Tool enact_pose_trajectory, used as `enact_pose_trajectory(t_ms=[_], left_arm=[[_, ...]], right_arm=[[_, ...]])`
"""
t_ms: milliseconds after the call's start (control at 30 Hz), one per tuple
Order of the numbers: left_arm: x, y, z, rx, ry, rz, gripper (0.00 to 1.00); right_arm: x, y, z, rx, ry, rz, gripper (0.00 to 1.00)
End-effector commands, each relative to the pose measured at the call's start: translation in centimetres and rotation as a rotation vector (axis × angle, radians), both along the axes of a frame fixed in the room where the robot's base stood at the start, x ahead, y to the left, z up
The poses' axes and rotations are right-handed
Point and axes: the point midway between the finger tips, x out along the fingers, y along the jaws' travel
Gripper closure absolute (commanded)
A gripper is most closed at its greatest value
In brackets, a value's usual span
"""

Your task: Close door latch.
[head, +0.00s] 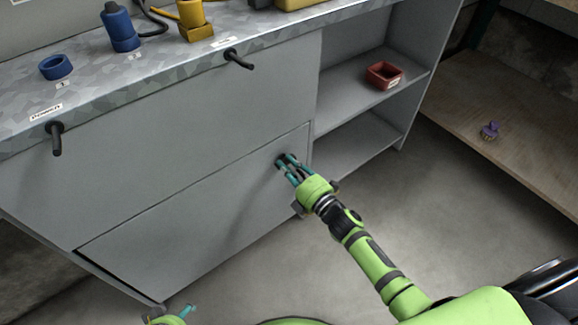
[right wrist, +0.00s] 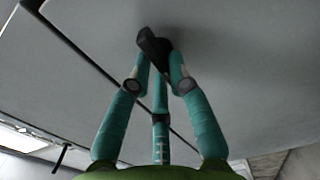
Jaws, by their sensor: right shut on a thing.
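The lower door (head: 190,225) is a grey panel in the front of the grey cabinet. Its small black latch (right wrist: 152,44) sits near the door's upper right corner and is mostly hidden by my fingers in the head view. My right gripper (head: 285,165) has its teal fingers closed around the latch; in the right wrist view (right wrist: 160,70) the fingers meet at it. A dark seam runs along the door's top edge, and a darker gap shows at its lower left. My left gripper (head: 186,313) is only partly in view at the bottom edge, away from the door.
Two black handles (head: 238,59) (head: 56,138) stick out under the worktop (head: 110,95). A blue ring, a blue part and yellow parts stand on the worktop. Open shelves to the right hold a red bin (head: 384,75).

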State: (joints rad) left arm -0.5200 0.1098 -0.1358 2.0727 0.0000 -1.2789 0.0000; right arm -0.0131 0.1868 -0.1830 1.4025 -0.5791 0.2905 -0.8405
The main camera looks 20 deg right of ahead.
Motion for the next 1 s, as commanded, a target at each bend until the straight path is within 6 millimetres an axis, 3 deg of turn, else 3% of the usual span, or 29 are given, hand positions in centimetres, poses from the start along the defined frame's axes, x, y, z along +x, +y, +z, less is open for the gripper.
enact_pose_trajectory(t_ms=[267,300,367,767,1000], left_arm=[[0.0,0.1,0.0,0.002,0.002,-0.001,0.07],[0.0,0.1,-0.1,0.002,0.003,-0.001,0.07],[-0.1,0.1,-0.1,0.002,0.003,-0.001,0.07],[0.0,0.1,-0.2,0.004,0.003,-0.005,0.07],[0.0,0.0,-0.2,0.003,0.003,-0.004,0.07]], right_arm=[[0.0,-0.1,-0.1,-0.005,0.000,-0.001,1.00],[0.0,-0.1,-0.1,-0.005,0.000,-0.001,0.76],[0.0,-0.1,-0.1,-0.005,0.000,-0.001,0.56],[-0.4,-0.2,-0.1,-0.003,0.001,-0.001,0.56],[-4.3,-1.6,-0.2,-0.005,0.005,-0.001,0.56]])
